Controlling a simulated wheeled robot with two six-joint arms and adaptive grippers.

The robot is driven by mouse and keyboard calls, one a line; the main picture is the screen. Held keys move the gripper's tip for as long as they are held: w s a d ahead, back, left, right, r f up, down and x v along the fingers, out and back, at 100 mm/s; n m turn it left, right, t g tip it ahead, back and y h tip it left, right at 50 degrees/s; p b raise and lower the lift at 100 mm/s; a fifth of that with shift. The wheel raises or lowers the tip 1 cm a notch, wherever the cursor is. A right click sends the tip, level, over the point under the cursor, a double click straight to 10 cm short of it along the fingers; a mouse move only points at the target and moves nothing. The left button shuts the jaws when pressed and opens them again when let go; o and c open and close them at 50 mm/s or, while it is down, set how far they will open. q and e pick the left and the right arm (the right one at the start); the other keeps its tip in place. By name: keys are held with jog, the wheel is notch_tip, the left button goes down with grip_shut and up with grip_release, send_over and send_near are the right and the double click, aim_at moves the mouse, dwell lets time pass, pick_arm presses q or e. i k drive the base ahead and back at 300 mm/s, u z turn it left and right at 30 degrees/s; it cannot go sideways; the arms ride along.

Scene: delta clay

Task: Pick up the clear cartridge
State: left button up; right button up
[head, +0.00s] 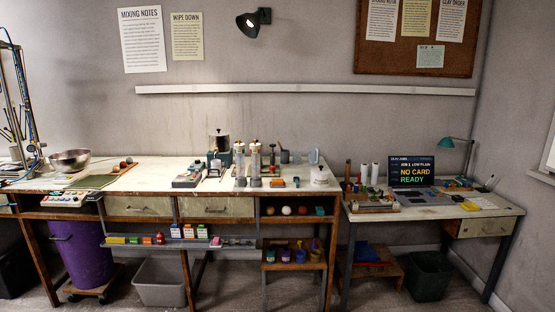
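Two upright clear tubes with pale caps, which look like cartridges, stand side by side near the middle of the long workbench (140,176). The left clear tube (240,166) and the right clear tube (255,165) are small in the head view. I cannot tell which one is the clear cartridge, or whether they sit in a stand. Neither of my grippers is in view.
A dark pot-like device (219,143) and a small grey device (188,178) stand left of the tubes. A white jar (320,175) stands to the right. A side desk holds a laptop (411,172).

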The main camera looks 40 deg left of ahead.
aim_at(255, 154)
jog(key=u, duration=0.2)
jog(key=i, duration=1.55)
jog(key=u, duration=1.15)
jog(key=i, duration=0.9)
jog(key=u, duration=1)
